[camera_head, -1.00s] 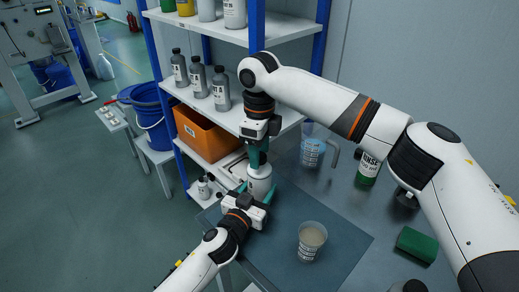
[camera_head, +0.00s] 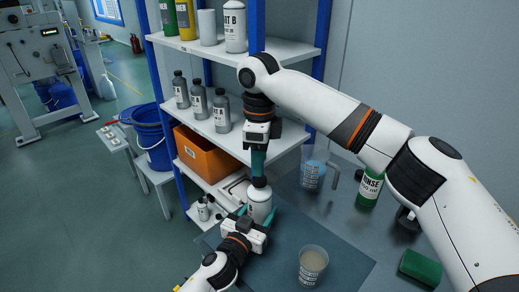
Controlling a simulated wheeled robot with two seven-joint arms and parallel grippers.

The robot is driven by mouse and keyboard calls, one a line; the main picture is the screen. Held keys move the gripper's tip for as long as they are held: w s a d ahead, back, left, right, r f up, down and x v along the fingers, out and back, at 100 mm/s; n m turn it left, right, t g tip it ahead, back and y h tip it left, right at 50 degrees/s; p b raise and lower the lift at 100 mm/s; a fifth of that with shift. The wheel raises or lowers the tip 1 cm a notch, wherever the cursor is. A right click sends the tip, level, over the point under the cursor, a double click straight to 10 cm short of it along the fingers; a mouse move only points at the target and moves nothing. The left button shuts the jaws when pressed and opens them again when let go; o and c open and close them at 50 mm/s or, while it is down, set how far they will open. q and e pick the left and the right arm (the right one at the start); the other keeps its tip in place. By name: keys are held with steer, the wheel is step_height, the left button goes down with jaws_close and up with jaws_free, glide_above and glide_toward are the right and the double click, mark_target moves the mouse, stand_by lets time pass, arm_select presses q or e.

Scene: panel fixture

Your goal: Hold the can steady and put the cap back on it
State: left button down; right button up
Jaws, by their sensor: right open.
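The white can (camera_head: 260,207) stands upright near the back-left edge of the dark mat. My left gripper (camera_head: 255,213) has its teal fingers on either side of the can's lower body and looks shut on it. My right gripper (camera_head: 259,180) is open, pointing straight down just above the can's top. A dark shape shows at the can's top, between the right fingertips. It may be the cap, but the fingers hide most of it, and I cannot tell whether it is seated.
A measuring cup (camera_head: 312,266) stands on the mat (camera_head: 345,262). A clear jug (camera_head: 314,168), a green RINSE bottle (camera_head: 369,186) and a green sponge (camera_head: 420,266) are to the right. Shelving with grey bottles (camera_head: 199,101) and an orange bin (camera_head: 205,153) rises behind the can.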

steer(key=n, duration=0.4)
steer(key=shift+r, duration=0.15)
steer(key=n, duration=0.5)
steer(key=shift+r, duration=0.1)
steer(key=n, duration=0.6)
steer(key=shift+r+n, duration=0.2)
steer(key=shift+n, duration=0.2)
steer(key=n, duration=0.4)
steer(key=shift+r+n, duration=0.1)
steer(key=shift+n, duration=0.3)
steer(key=n, duration=0.4)
steer(key=shift+r, duration=0.1)
steer(key=n, duration=0.7)
steer(key=shift+r, duration=0.2)
steer(key=n, duration=0.7)
steer(key=shift+r, duration=0.2)
steer(key=n, duration=0.7)
steer(key=shift+r, duration=0.15)
steer(key=n, duration=0.6)
steer(key=shift+r+n, duration=0.2)
steer(key=shift+n, duration=0.2)
steer(key=n, duration=0.4)
steer(key=shift+r, duration=0.1)
steer(key=n, duration=0.4)
steer(key=shift+r, duration=0.1)
